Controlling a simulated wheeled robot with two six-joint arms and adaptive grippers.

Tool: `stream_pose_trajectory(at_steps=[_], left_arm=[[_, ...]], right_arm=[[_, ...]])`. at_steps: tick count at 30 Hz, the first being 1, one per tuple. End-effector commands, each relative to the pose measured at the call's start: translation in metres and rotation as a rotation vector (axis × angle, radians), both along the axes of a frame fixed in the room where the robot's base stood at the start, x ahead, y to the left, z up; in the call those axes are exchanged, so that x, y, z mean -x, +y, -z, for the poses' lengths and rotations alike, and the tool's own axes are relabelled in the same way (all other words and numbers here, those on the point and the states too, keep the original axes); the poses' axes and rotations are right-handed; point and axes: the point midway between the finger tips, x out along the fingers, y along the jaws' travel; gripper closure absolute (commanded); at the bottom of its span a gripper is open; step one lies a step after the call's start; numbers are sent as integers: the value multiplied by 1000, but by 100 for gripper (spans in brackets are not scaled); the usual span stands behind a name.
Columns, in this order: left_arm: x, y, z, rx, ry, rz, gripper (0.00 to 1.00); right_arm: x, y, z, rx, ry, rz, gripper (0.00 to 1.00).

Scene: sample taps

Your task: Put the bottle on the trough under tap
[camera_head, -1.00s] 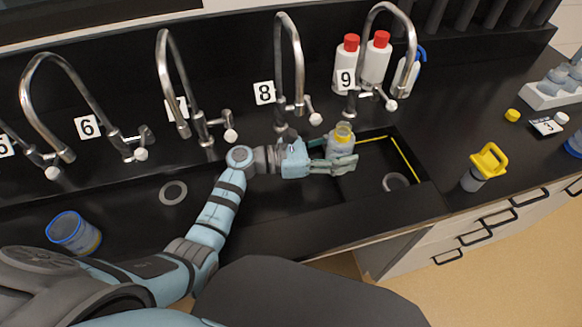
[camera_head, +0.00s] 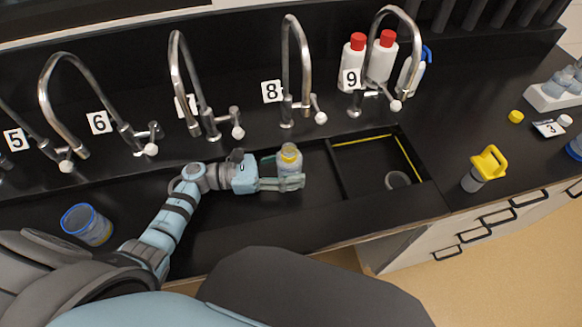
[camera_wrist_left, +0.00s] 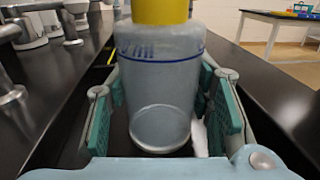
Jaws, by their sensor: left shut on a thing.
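A clear bottle with a yellow cap (camera_head: 289,152) is upright between the fingers of my left gripper (camera_head: 288,181). The left gripper is shut on it. In the left wrist view the bottle (camera_wrist_left: 160,85) fills the middle between teal finger pads, and its cap is cut off at the top. The bottle shows over the black trough (camera_head: 316,172), in front of and below tap 8 (camera_head: 287,75). I cannot tell whether its base touches the trough. My right gripper is not in view.
More taps stand along the back, including tap 9 (camera_head: 407,45) and tap 6 (camera_head: 45,100). White red-capped bottles (camera_head: 382,60) stand behind tap 9. A divided trough section with a drain (camera_head: 397,180) lies right. A blue-rimmed container (camera_head: 88,224) stands left, a yellow-topped one (camera_head: 487,166) right.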

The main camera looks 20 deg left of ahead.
Motion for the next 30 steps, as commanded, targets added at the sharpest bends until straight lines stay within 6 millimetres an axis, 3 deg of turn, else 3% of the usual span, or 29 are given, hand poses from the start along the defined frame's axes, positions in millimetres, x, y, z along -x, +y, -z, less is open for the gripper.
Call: stream_pose_trajectory(at_steps=[3,4,7,16,19,30], left_arm=[[0,0,5,0,1,0,85],[0,0,5,0,1,0,50],[0,0,3,0,1,0,34],[0,0,3,0,1,0,33],[0,0,-5,0,1,0,33],[42,87,4,-5,4,1,33]], right_arm=[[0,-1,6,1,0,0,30],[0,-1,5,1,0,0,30],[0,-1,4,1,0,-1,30],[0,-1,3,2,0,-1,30],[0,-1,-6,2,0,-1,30],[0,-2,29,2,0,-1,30]])
